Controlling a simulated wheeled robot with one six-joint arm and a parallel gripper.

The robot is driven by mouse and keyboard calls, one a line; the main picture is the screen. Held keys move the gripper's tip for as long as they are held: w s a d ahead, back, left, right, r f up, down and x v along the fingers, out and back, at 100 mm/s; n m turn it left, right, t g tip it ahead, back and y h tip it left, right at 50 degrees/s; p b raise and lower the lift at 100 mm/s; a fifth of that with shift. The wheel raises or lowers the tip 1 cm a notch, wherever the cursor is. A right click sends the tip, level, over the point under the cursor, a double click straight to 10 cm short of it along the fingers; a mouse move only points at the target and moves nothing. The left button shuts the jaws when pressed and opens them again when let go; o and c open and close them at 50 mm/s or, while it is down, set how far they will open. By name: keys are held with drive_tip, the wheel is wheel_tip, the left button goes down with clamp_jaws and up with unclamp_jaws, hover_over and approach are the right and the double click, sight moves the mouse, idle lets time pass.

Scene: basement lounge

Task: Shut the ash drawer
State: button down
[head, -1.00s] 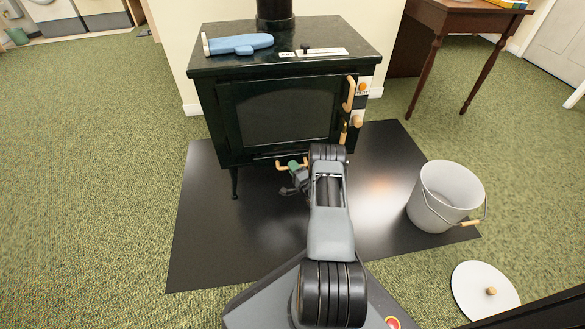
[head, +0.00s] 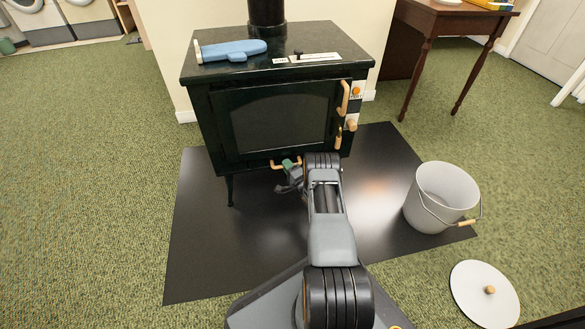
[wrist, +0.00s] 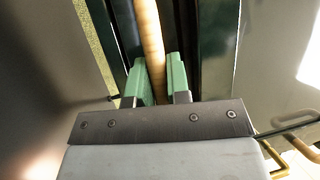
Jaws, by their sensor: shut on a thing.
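The black stove (head: 275,110) stands on a dark floor pad. The ash drawer's wooden bar handle (head: 275,166) shows low on the stove front, under the glass door. My gripper (head: 289,164) is at this handle. In the wrist view, my gripper's green fingertips (wrist: 158,78) are shut on the wooden handle (wrist: 150,30), one on each side of it. The drawer body is dark and largely hidden behind my arm and gripper, so I cannot tell how far out it stands.
A grey-white bucket (head: 440,192) stands on the right of the floor pad (head: 215,255), with its round lid (head: 470,290) on the carpet. A wooden table (head: 450,20) stands at the back right. Carpet to the left is clear.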

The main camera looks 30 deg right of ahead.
drive_tip(key=shift+w, duration=0.15)
drive_tip(key=c, duration=1.3)
unclamp_jaws()
drive_tip(key=shift+w+a, duration=0.1)
drive_tip(key=shift+a, duration=0.05)
drive_tip(key=shift+o, duration=1)
drive_tip(key=shift+s+d, duration=0.2)
drive_tip(key=shift+s, duration=0.05)
drive_tip(key=s+f+p, duration=0.2)
drive_tip(key=s+p, duration=0.2)
drive_tip(key=s, duration=0.9)
drive_tip(key=shift+s+d+f+p, duration=0.15)
drive_tip(key=shift+f+p, duration=0.05)
drive_tip(key=shift+p, duration=0.15)
